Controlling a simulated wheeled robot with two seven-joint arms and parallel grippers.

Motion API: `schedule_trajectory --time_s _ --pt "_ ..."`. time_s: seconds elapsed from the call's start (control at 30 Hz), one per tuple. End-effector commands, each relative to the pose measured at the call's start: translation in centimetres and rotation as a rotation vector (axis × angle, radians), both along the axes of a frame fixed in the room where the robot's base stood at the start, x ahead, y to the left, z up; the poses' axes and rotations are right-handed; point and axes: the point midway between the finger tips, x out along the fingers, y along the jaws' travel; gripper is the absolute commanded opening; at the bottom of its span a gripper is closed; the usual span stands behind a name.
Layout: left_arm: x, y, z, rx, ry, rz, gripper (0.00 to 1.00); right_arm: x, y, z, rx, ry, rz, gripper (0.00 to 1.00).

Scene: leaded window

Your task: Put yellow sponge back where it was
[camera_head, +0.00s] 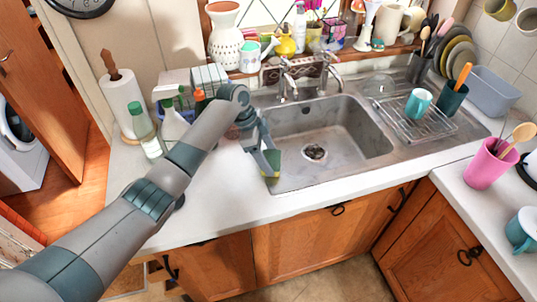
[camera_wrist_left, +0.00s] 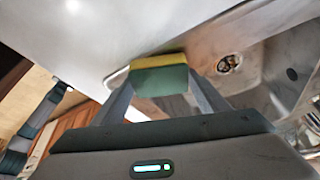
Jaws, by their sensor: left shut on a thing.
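The yellow sponge with a green layer (camera_wrist_left: 160,78) is between the two fingers of my left gripper (camera_wrist_left: 165,88). In the head view my left gripper (camera_head: 270,165) is at the left front edge of the sink (camera_head: 340,140), pointing down. The sponge (camera_head: 271,181) shows there as a small green and yellow patch at the fingertips. The gripper is shut on it. I cannot tell whether the sponge touches the sink rim.
White counter (camera_head: 215,200) lies free left of the sink. Bottles (camera_head: 172,125) and a paper towel roll (camera_head: 125,100) stand behind my left arm. A faucet (camera_head: 287,80) rises behind the sink. A dish rack with a teal mug (camera_head: 418,103) is at right.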

Motion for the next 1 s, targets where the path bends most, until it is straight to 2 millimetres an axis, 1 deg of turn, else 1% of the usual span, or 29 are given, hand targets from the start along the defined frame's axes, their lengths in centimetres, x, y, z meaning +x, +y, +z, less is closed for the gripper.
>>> schedule_trajectory --time_s 0.27,0.3,0.33,0.37,0.63,0.8,0.87,1.0 --pt "0.0 0.0 -0.4 0.001 0.000 0.000 0.50 0.0 0.0 -0.2 0.000 0.000 0.000 0.31" --pt "0.0 0.0 -0.3 0.000 0.000 0.000 0.75 0.0 -0.1 -0.2 -0.001 0.000 0.000 0.31" --pt "0.0 0.0 -0.3 0.001 0.000 0.000 0.82 0.0 -0.1 -0.2 -0.001 0.000 0.000 0.31" --pt "0.0 0.0 -0.3 0.001 0.000 0.000 0.86 0.0 -0.1 -0.2 -0.001 0.000 0.000 0.31" --pt "0.0 0.0 -0.3 0.001 0.000 0.000 0.86 0.0 -0.3 -0.2 -0.003 0.000 0.001 0.31" --pt "0.0 0.1 0.1 0.001 -0.001 0.000 0.86 0.0 -0.3 -0.1 -0.003 0.000 0.001 0.31" --pt "0.1 0.3 0.5 0.001 -0.001 0.000 0.86 0.0 -0.3 -0.3 -0.003 0.000 0.001 0.31" --pt "0.2 0.9 1.8 0.001 -0.003 0.001 0.86 0.0 -0.3 -0.9 -0.003 0.000 0.001 0.31"
